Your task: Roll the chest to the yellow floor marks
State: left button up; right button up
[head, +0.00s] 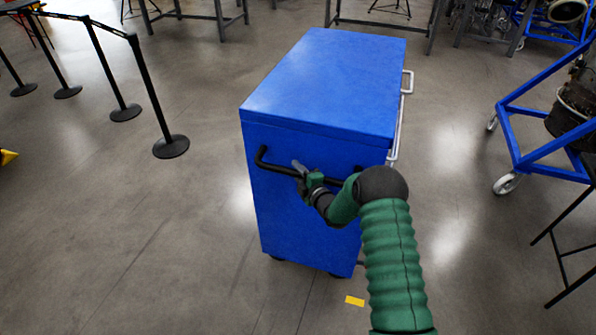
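The blue chest (330,75) stands upright on the floor in the middle of the head view. A black bar handle (267,163) runs across its near face. My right gripper (301,175) is at this handle, with its fingers on either side of the bar, and looks shut on it. My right forearm hides part of the near face and the handle's right end. One yellow floor mark (355,301) lies just in front of the chest's near right corner. My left gripper is out of view.
Black belt posts (158,110) stand at the left. A blue wheeled stand (518,145) with a dark turbine part is at the right, with black thin legs (565,255) nearer. Grey tables (220,15) line the back. The floor left of the chest is clear. A yellow object (8,157) shows at the left edge.

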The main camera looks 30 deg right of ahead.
jog(key=shift+s+d+f, duration=0.1)
jog(key=shift+d+f, duration=0.05)
jog(key=shift+d, duration=0.15)
grip_shut()
jog(key=shift+a, duration=0.25)
jog(key=shift+f, duration=0.1)
